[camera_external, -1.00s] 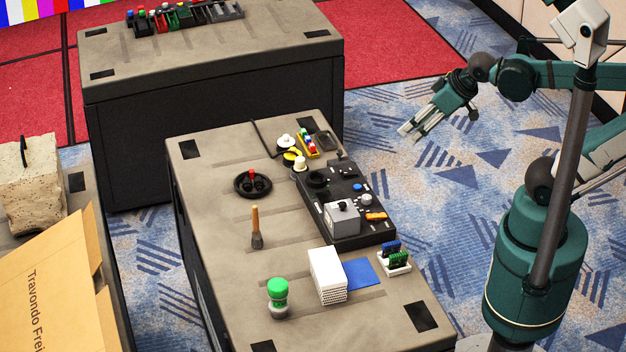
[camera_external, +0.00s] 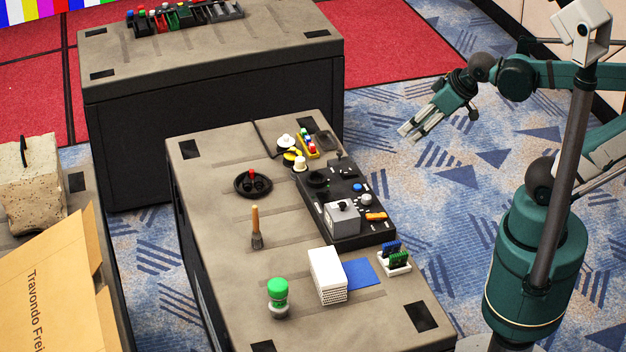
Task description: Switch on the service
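A black control panel (camera_external: 359,225) lies on the near grey case, towards its right edge. On it are a grey box (camera_external: 342,218) with a small dark top part, a blue button (camera_external: 357,187), an orange piece (camera_external: 376,216) and dark round parts. Which of these switches the service I cannot tell. My gripper (camera_external: 410,133) hangs in the air to the right of the case, above the carpet and apart from the panel. Its fingers look slim and close together, with nothing seen between them; their opening is too small to judge.
The near case (camera_external: 200,205) also bears a green-topped item (camera_external: 278,297), a white block (camera_external: 325,274), a blue sheet (camera_external: 364,273), a rack of small boards (camera_external: 394,259), a brush (camera_external: 256,228) and a black dish (camera_external: 244,191). Another case (camera_external: 210,60) stands behind. Air around my gripper is free.

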